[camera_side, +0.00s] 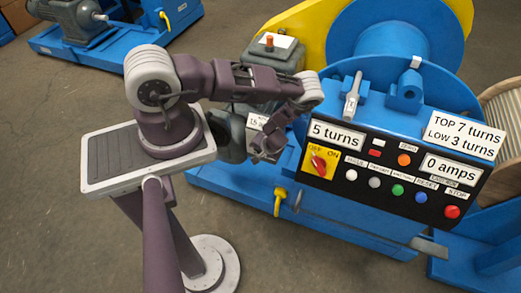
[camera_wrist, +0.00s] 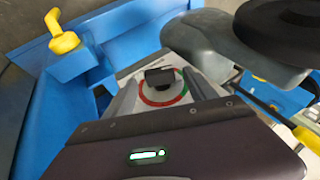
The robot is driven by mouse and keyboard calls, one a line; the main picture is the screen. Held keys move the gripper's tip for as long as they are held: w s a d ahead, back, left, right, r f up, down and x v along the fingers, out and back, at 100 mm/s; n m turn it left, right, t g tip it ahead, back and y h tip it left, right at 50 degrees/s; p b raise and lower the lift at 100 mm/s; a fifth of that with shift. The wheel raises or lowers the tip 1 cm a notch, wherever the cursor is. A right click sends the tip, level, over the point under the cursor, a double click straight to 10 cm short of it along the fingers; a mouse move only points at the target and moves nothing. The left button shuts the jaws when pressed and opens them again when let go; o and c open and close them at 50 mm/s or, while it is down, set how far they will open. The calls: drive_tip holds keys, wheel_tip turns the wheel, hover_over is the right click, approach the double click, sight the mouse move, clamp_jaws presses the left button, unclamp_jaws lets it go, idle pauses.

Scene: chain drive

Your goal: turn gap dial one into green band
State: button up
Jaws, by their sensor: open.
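A dial (camera_wrist: 145,99) with a black knob (camera_wrist: 160,77) sits on a pale plate in the wrist view. Its ring has a red part on the left and lower side and a green part on the right. I cannot tell where the knob points. My gripper (camera_wrist: 163,90) is open, with one finger to each side of the dial in the picture. I cannot tell whether the fingers touch the knob. In the side view my gripper (camera_side: 266,152) hangs low, left of the black control panel. The dial is not clear there.
The black control panel (camera_side: 330,193) carries a red switch, several buttons and displays reading 5 turns and 0 amps. A yellow handle (camera_side: 279,199) stands on the blue base below. A dark round part (camera_wrist: 285,30) overhangs at upper right in the wrist view.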

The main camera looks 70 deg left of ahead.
drive_tip(key=shift+a+f, duration=0.35)
drive_tip(key=shift+f, duration=0.2)
drive_tip(key=c, duration=1.4)
drive_tip(key=shift+y, duration=0.4)
drive_tip(key=o, duration=1.4)
drive_tip(key=shift+w+d+r, duration=0.1)
drive_tip(key=v, duration=0.7)
